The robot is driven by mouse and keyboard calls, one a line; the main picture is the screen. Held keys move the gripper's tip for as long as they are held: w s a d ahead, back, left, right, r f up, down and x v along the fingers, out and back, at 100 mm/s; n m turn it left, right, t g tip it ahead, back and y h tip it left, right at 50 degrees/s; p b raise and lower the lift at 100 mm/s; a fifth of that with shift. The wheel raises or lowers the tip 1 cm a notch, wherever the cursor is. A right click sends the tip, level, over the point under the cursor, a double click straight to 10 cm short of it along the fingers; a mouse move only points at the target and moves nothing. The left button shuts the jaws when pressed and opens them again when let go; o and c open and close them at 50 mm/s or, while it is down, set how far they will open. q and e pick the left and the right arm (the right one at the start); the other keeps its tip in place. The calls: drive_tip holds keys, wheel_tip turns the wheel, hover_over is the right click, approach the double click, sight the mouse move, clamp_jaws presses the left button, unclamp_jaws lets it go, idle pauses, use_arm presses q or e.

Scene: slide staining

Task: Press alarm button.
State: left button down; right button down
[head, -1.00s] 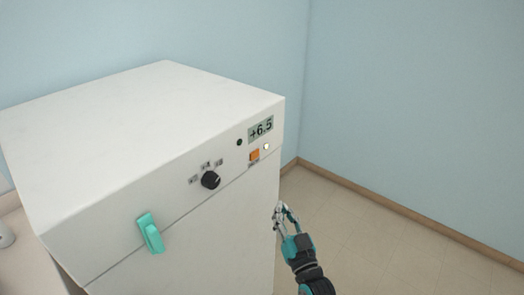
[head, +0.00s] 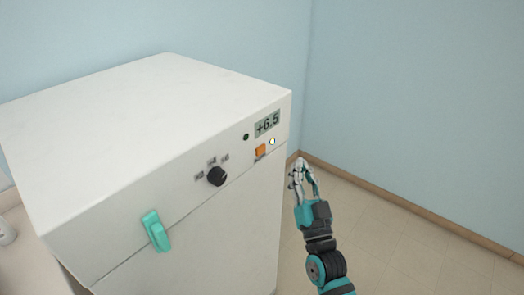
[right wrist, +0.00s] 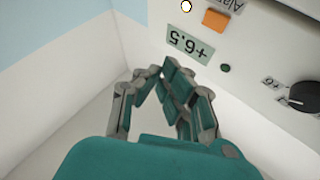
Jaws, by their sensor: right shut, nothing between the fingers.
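The alarm button is a small orange square (head: 260,150) on the front panel of a white box-shaped appliance (head: 120,205). It also shows in the right wrist view (right wrist: 215,21), upside down, beside partly cut-off "Alarm" lettering. My right gripper (head: 302,165) is shut and empty, to the right of the button and apart from it in the head view. In the right wrist view its fingers (right wrist: 165,72) are below the button, near the display. My left gripper is not in view.
The panel also has a "+6.5" display (head: 267,124), a small white light (head: 272,141), a dark round spot (head: 245,137) and a black knob (head: 217,176). A teal handle (head: 156,231) is at lower left. Open floor (head: 400,245) lies to the right, before blue walls.

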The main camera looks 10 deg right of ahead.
sight(261, 150)
drive_tip(key=w+a+b, duration=0.1)
drive_tip(key=w+a, duration=0.4)
drive_tip(key=w, duration=0.1)
drive_tip(key=shift+w+b, duration=0.15)
drive_tip(key=shift+b, duration=0.2)
idle(1.2)
drive_tip(key=shift+w+a, duration=0.25)
drive_tip(key=shift+w, duration=0.1)
drive_tip(key=shift+w+a, duration=0.2)
drive_tip(key=shift+w, duration=0.05)
idle(0.7)
drive_tip(key=shift+s+d, duration=0.1)
drive_tip(key=shift+s+d+p, duration=0.3)
drive_tip(key=shift+s+d, duration=0.1)
drive_tip(key=shift+s, duration=0.15)
